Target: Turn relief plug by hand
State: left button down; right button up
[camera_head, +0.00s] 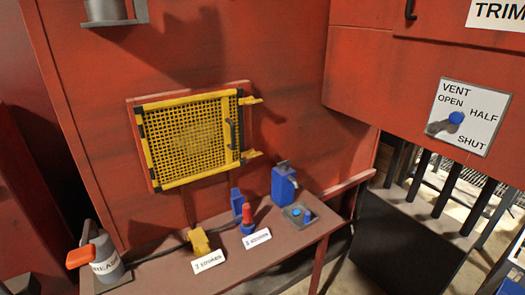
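No part carries a readable relief plug label, so I cannot tell which one it is. On the brown bench (300,240) under the yellow mesh guard stand small fittings. One is a yellow fitting (200,241) behind a small white label. Another is a red-topped fitting on a blue base (246,214), with a second label in front; the label text is too small to read surely. To the right are a taller blue block (283,185) and a grey plate with round blue buttons (297,213). Neither of my grippers is in view.
A yellow mesh guard (190,140) hangs on the red wall. A grey can-shaped unit with an orange handle (80,257) stands at the bench's left end. A VENT dial plate (468,117) marked OPEN, HALF, SHUT is on the right panel, above dark railings (450,190).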

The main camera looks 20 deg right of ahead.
aim_at(283, 165)
jog(key=l+z, duration=0.15)
jog(key=l, duration=0.3)
jog(key=l+z, duration=0.2)
jog(key=l, duration=0.2)
jog(key=i+l+z, duration=0.15)
jog(key=l, duration=0.25)
jog(key=i+l+z, duration=0.2)
jog(key=l, duration=0.2)
jog(key=k+l, duration=0.05)
jog(key=k, duration=0.05)
